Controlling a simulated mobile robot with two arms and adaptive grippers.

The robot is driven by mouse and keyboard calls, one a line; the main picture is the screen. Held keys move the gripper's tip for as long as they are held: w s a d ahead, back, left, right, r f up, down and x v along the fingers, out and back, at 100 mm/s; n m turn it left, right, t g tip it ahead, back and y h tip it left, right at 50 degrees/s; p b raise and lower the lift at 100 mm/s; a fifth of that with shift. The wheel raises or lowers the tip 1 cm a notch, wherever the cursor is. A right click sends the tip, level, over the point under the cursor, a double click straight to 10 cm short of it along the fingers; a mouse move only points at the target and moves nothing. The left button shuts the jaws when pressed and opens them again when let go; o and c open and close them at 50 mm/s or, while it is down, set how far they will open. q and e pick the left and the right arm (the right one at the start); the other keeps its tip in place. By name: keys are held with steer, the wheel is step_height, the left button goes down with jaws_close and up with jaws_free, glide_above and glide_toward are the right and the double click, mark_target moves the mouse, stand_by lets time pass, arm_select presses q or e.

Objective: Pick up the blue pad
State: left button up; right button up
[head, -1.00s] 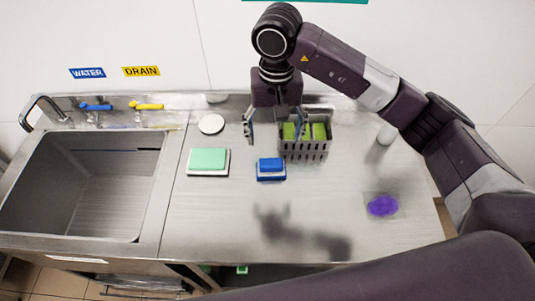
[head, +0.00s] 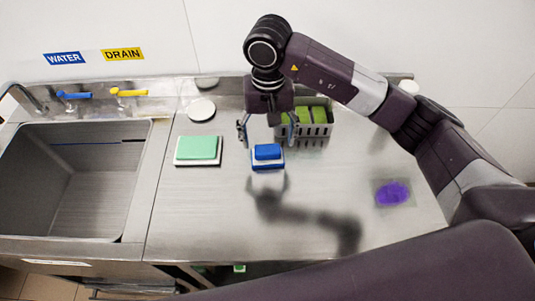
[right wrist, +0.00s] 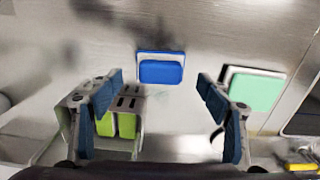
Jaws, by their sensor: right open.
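The blue pad (head: 267,152) sits on a blue and white base on the steel counter, left of the grey basket. In the right wrist view the blue pad (right wrist: 161,72) lies beyond and between the fingertips, with clear space around it. My right gripper (head: 267,138) is open and empty above the counter, just behind the pad in the head view. Its two fingers also show wide apart in the right wrist view (right wrist: 160,85). My left gripper is not in view.
A grey basket (head: 318,131) with green pads stands close to the right finger. A green pad (head: 199,148) on a white base lies to the left. A sink (head: 60,190) is at the left. The front counter is clear.

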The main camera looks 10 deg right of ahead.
mark_target(268, 148)
steer(key=f+p, duration=0.2)
steer(key=f, duration=0.1)
steer(key=w+f+p, duration=0.1)
steer(key=f, duration=0.1)
steer(key=shift+f, duration=0.35)
steer(key=shift+c, duration=0.6)
steer(key=c, duration=1.2)
steer(key=shift+o, duration=0.2)
steer(key=shift+r, duration=0.1)
